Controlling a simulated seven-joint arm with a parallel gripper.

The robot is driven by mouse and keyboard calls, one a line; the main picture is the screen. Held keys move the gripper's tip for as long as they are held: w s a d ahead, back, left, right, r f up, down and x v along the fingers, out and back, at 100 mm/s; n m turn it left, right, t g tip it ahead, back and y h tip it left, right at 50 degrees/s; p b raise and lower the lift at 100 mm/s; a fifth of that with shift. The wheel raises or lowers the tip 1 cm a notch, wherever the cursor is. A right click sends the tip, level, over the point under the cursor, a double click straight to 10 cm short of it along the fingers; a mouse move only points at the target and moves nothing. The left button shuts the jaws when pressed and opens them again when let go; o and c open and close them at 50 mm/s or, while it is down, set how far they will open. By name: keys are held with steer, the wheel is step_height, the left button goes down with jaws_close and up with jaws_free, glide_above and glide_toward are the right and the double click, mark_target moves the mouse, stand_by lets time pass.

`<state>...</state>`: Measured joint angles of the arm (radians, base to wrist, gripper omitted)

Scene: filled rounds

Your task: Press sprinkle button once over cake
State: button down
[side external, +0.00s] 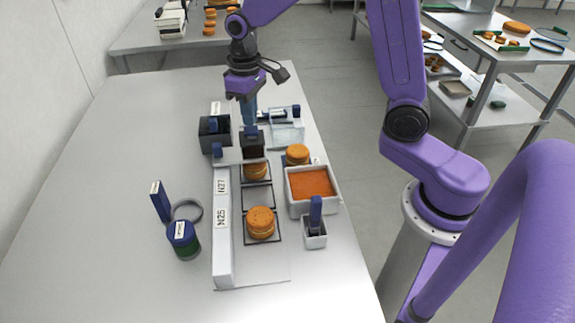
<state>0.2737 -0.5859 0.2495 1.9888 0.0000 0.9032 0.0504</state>
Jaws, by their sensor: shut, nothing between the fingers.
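My gripper (250,122) points straight down, fingers shut and empty, just above or touching the top of a small dark box (253,146); I cannot tell whether it touches. The box stands over the far end of a track and may be the sprinkle dispenser; its button is hidden or too small to make out. A round orange-brown cake (256,171) sits on the track just in front of the box. A second cake (260,223) sits nearer on the track, in a dark frame.
A long white rail (222,240) labelled N27 and N25 runs left of the cakes. An orange-filled tray (312,183), a small white holder (315,235) and another cake (297,153) are at right. A dark green jar (183,240) and ring (187,211) stand left. The table's left is clear.

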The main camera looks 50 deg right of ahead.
steer(key=shift+f, duration=0.3)
stand_by(0.4)
steer(key=shift+f, duration=1)
steer(key=shift+r, duration=1.3)
step_height(320, 180, up, 6)
stand_by(0.5)
